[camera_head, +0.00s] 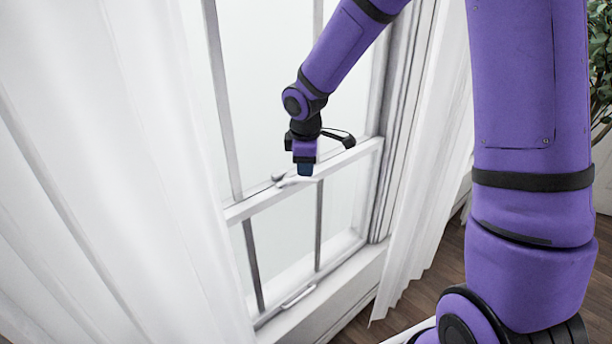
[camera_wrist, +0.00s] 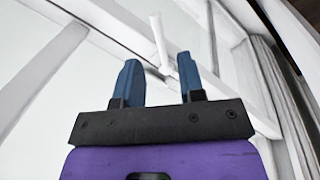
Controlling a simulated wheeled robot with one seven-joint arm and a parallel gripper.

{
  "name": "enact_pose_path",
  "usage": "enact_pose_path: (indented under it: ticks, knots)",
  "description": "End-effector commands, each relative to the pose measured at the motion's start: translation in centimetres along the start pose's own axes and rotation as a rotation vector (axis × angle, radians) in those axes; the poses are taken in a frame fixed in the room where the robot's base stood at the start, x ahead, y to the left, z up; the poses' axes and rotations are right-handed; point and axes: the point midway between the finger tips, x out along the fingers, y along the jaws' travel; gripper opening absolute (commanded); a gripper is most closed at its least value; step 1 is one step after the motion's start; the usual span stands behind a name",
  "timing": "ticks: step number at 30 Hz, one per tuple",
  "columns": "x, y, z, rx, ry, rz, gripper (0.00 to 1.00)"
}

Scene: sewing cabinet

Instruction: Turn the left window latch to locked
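The window latch (camera_head: 285,181) is a small pale lever on the white middle rail of the sash window, just left of my gripper (camera_head: 305,173) in the head view. In the wrist view the latch (camera_wrist: 159,40) is a white lever that shows in the gap between the blue fingertips of my gripper (camera_wrist: 158,62), with its lower end close to the right one. My gripper is open, with nothing held. I cannot tell whether a finger touches the latch. Only one latch is clearly seen.
A white curtain (camera_head: 110,150) hangs left of the window, and another curtain (camera_head: 425,170) hangs at its right. The middle rail (camera_head: 245,207) runs across between the glass panes. A sash handle (camera_head: 298,297) sits on the lower rail. A green plant (camera_head: 601,60) stands at the far right.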

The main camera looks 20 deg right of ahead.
Motion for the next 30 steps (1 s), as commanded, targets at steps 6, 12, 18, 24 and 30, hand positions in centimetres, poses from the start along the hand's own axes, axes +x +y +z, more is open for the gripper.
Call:
enact_pose_path:
  ticks: [6,12,18,24,30]
  knots:
    - [3.1,-0.1,0.0,-0.001,-0.001,-0.002,0.36]
    - [4.2,-0.1,0.0,-0.001,0.000,0.000,0.36]
    - [4.3,0.0,0.0,0.000,0.000,0.000,0.36]
    - [4.3,0.0,0.0,0.000,0.000,0.000,0.09]
    - [4.3,0.0,0.0,0.000,0.000,0.000,0.00]
